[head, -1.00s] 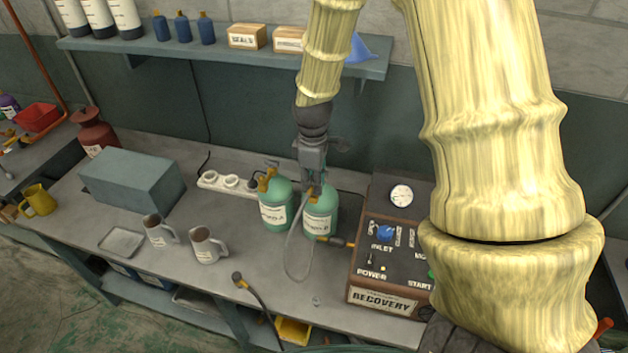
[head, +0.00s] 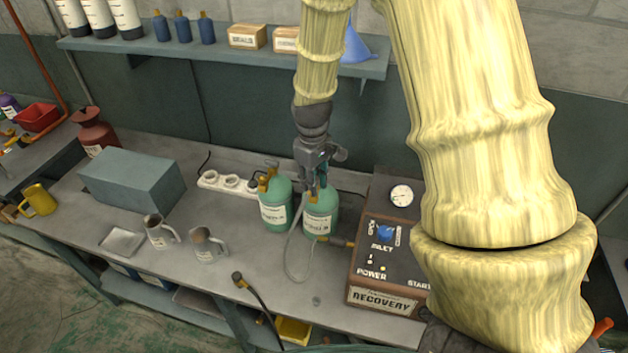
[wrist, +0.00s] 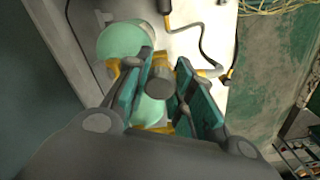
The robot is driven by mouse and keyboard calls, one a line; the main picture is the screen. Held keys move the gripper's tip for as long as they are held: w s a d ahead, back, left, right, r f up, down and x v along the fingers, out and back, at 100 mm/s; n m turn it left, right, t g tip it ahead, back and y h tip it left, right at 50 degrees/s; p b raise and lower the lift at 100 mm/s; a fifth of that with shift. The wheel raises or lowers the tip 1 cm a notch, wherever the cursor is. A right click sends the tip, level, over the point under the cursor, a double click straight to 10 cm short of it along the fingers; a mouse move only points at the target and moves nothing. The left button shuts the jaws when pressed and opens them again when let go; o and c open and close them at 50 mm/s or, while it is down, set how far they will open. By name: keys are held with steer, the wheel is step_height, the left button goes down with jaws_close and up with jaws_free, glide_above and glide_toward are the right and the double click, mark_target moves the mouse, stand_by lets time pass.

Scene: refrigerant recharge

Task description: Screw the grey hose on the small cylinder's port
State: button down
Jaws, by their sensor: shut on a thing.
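Two green cylinders stand side by side on the bench: a left one (head: 275,208) with a brass valve, and a right one (head: 322,215). Both also show in the wrist view, one at upper left (wrist: 122,42) and one under the fingers (wrist: 148,110). My gripper (head: 315,185) is at the top of the right cylinder. In the wrist view its teal-padded fingers (wrist: 163,85) are shut on a dark grey round hose end (wrist: 160,90). The light grey hose (head: 291,262) loops down from there onto the bench. The port is hidden, so contact cannot be told.
The recovery machine (head: 385,298) stands close on the right, with a brass fitting on its left side. A dark hose (head: 258,300) hangs over the bench's front edge. Two mugs (head: 207,246) and a grey box (head: 130,180) stand left. A shelf (head: 220,50) runs above.

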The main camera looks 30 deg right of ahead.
steer(key=shift+s+f+m, duration=0.1)
steer(key=shift+m, duration=0.4)
steer(key=c, duration=1.1)
jaws_free()
steer(key=shift+c, duration=0.2)
steer(key=shift+w+r, duration=0.2)
steer(key=shift+r, duration=0.45)
step_height(320, 180, up, 11)
steer(key=shift+f, duration=0.15)
steer(key=shift+s, duration=0.1)
